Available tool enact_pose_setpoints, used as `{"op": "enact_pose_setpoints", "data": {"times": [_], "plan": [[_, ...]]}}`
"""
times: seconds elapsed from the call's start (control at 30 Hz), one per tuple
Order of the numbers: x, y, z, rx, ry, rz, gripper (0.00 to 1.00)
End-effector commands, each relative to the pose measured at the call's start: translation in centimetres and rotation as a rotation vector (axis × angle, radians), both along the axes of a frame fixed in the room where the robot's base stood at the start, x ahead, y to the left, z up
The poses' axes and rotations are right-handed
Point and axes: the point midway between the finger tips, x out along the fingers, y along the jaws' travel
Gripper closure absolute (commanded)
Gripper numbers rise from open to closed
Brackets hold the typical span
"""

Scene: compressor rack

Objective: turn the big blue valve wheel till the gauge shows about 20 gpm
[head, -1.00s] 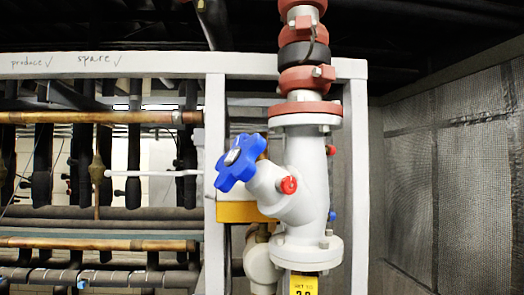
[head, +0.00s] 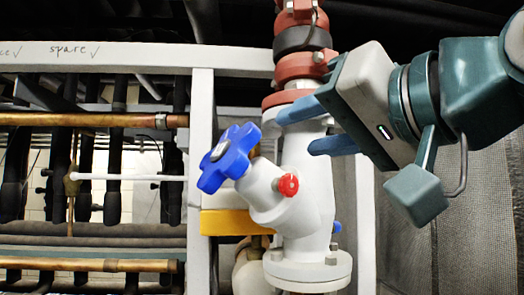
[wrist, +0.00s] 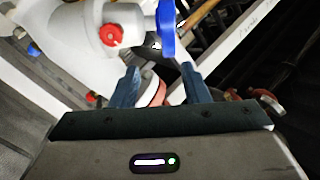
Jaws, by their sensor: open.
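The big blue valve wheel (head: 229,158) sits on the angled stem of the white valve body (head: 306,190), left of the pipe. It also shows at the top of the wrist view (wrist: 166,28), partly cut off. My gripper (head: 304,128) is open and empty, in front of or beside the upper valve body, to the right of the wheel and a little above it. Its two blue-grey fingers point left toward the wheel, clear of it. In the wrist view the fingertips (wrist: 160,78) are apart, below the wheel. No gauge reading is visible.
A small red cap (head: 288,185) sticks out of the valve body near the wheel. A white frame post (head: 201,150) stands behind the wheel at left, with a yellow block (head: 235,222) beside it. Copper pipes (head: 95,120) run behind at left.

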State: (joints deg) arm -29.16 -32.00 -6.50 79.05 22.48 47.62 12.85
Motion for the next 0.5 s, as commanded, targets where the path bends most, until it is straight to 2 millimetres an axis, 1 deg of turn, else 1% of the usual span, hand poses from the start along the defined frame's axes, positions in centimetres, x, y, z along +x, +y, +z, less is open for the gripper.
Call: {"op": "enact_pose_setpoints", "data": {"times": [0.07, 0.17, 0.33, 0.5], "plan": [[-0.6, 0.2, 0.8, 0.018, -0.014, 0.019, 0.58], [-0.4, 0.8, 1.2, 0.022, -0.017, 0.028, 0.58], [1.5, 2.8, 1.1, 0.020, -0.014, 0.037, 0.58], [4.3, 5.3, 1.2, 0.018, -0.013, 0.036, 0.58]]}}
